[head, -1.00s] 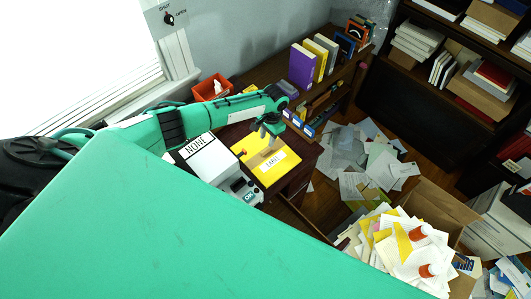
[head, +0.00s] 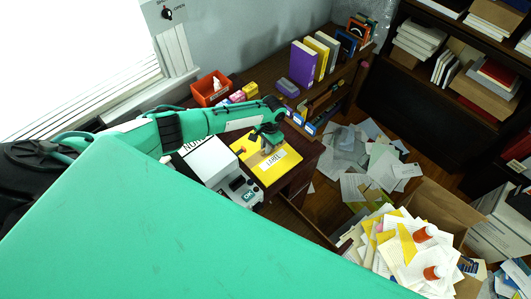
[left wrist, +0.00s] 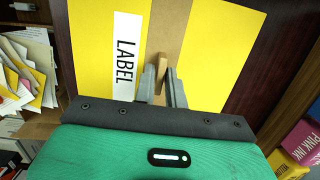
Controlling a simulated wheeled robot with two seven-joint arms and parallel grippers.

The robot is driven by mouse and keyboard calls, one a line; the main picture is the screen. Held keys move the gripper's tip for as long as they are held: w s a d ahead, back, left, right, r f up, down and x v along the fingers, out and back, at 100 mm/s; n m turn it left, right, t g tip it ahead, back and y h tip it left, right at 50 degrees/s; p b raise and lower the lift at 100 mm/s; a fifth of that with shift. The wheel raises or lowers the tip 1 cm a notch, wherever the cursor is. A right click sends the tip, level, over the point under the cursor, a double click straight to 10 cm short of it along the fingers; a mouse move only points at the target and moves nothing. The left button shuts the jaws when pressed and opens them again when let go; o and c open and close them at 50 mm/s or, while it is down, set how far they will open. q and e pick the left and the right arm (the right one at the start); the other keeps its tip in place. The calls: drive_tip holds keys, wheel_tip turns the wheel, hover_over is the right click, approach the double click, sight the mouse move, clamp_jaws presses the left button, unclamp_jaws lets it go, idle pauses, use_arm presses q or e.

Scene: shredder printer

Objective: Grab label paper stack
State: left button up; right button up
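The label paper stack (head: 257,171) is a yellow stack with a brown band and a white LABEL strip. It lies beside the printer (head: 210,162) on a dark desk. In the left wrist view the stack (left wrist: 218,45) fills the middle, with a small brown tab (left wrist: 162,68) standing up from its band. My left gripper (head: 268,143) is low over the stack. In the left wrist view its fingers (left wrist: 162,85) are apart, one on each side of the tab, and seem not closed on it. My right gripper is not in view.
Ink boxes (head: 237,96) and a red-orange bin (head: 211,90) stand behind my left arm. Books (head: 303,66) stand on the desk at the back. Loose papers (head: 375,160) and a full cardboard box (head: 437,205) are on the floor at right.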

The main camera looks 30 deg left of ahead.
use_arm(q)
clamp_jaws()
